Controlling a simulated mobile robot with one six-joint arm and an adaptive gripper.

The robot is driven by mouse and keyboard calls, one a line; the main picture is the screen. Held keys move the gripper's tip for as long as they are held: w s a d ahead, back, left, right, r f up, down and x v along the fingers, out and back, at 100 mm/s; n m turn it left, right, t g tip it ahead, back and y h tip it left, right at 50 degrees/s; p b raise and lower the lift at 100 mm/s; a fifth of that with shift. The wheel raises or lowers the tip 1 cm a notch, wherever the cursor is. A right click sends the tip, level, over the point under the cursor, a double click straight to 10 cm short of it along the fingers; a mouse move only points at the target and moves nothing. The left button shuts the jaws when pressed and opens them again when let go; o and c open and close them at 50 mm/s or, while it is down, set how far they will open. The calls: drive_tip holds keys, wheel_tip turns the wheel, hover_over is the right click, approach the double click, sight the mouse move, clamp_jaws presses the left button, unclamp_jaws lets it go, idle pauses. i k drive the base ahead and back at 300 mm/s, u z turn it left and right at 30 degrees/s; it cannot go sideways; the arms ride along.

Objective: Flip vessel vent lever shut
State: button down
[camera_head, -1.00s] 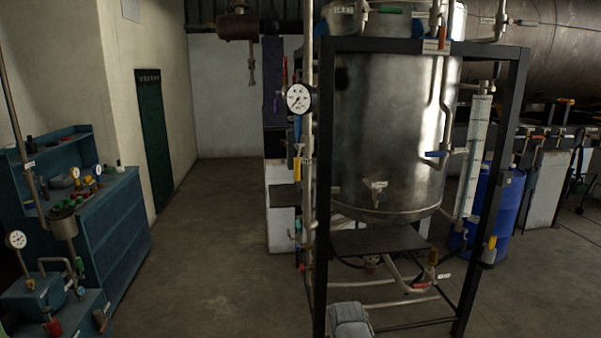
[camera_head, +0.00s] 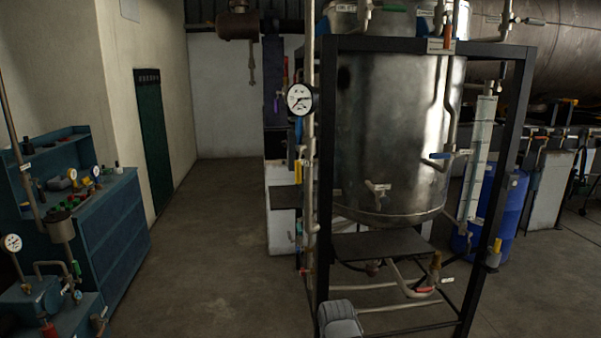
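The vessel (camera_head: 395,130) is a large shiny metal tank held in a dark frame (camera_head: 516,140). Pipes and valves sit on its top at the upper picture edge. A red valve handle (camera_head: 446,38) shows on the top pipework above the frame's crossbar. A dark lever (camera_head: 533,21) shows on a pipe at the top right. A blue lever (camera_head: 440,155) is on the vessel's right side. I cannot tell from this view which handle is the vent lever. The fingers of my gripper are not in view.
A round gauge (camera_head: 300,99) hangs at the frame's left post. A blue drum (camera_head: 505,205) stands behind the frame at right. A blue bench (camera_head: 110,220) with gauges and fittings is at left. Open floor (camera_head: 215,240) lies between bench and frame.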

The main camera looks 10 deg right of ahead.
sight(298, 163)
drive_tip(key=i, duration=0.85)
drive_tip(key=z, duration=0.05)
